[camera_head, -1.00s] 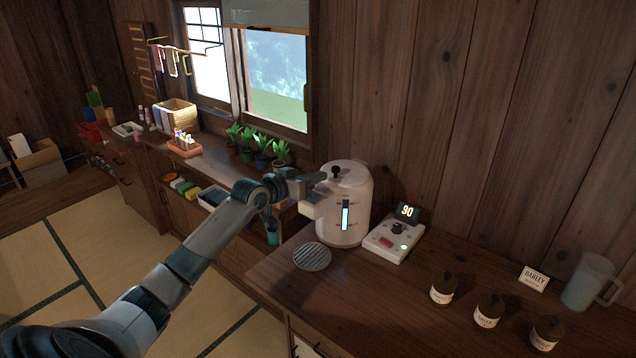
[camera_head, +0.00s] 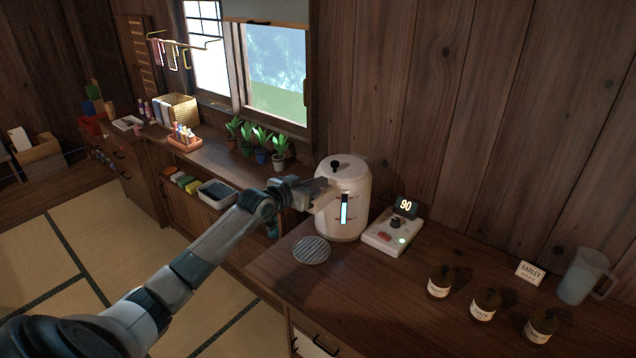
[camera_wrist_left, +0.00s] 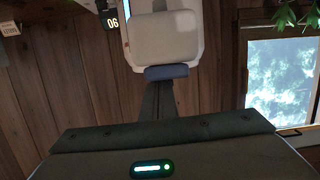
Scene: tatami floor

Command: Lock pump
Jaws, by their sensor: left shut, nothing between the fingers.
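A white dispenser pot (camera_head: 354,218) with a blue level gauge stands upright on the wooden counter. A small black knob (camera_head: 335,165) sits on its lid; I take this to be the pump, and its lock state is not readable. My left gripper (camera_head: 323,189) is shut and empty at the pot's upper left side, below lid level. In the left wrist view the shut fingers (camera_wrist_left: 166,73) are at the edge of the pot's white protruding part (camera_wrist_left: 165,38); I cannot tell whether they touch. My right gripper is not in view.
A control unit (camera_head: 388,234) with a display reading 90 (camera_head: 405,206) stands right of the pot. A round grate (camera_head: 311,250) lies in front. Potted plants (camera_head: 262,155) line the window side.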

